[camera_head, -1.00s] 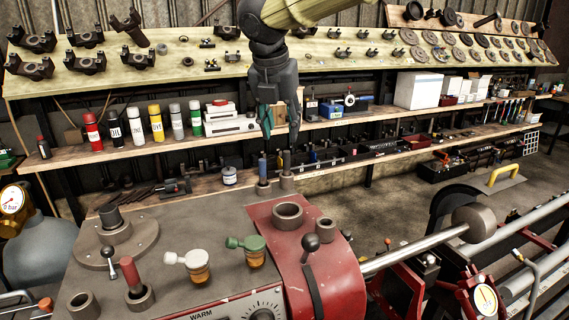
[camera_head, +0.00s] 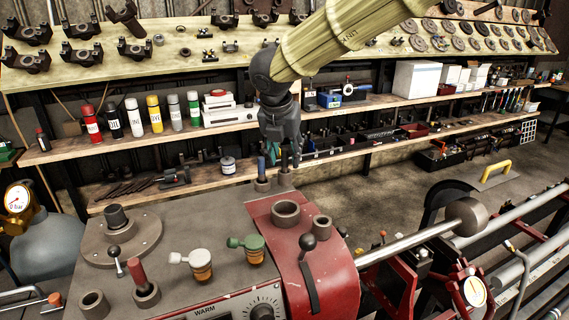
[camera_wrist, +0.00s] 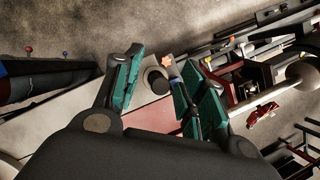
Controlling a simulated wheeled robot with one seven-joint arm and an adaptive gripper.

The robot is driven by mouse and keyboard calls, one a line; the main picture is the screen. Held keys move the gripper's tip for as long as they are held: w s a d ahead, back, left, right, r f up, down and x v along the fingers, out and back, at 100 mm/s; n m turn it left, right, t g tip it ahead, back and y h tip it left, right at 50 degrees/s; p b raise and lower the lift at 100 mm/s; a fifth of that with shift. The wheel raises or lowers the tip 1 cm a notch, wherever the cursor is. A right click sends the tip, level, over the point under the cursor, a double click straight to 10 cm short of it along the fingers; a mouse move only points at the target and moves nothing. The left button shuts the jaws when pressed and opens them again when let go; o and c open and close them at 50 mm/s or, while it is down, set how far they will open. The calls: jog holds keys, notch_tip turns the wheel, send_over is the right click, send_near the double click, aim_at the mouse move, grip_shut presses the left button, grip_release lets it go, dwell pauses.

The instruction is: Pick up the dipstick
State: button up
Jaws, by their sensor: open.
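I cannot tell for certain which is the dipstick. My gripper (camera_head: 284,158) points down over the right socket, fingers open. In the wrist view, my gripper (camera_wrist: 170,68) has its teal-padded fingers apart. A dark bluish stick with an orange-marked top (camera_wrist: 168,62) shows between them, closer to the right finger; contact is unclear.
The red lathe cover with a large ring (camera_head: 286,212) is just in front of the sockets. A black-knobbed lever (camera_head: 308,243) and two glass-bottomed caps (camera_head: 201,263) stand nearer. Behind, shelves hold spray cans (camera_head: 155,113) and tools.

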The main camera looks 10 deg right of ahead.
jog(key=shift+s, duration=0.1)
grip_shut()
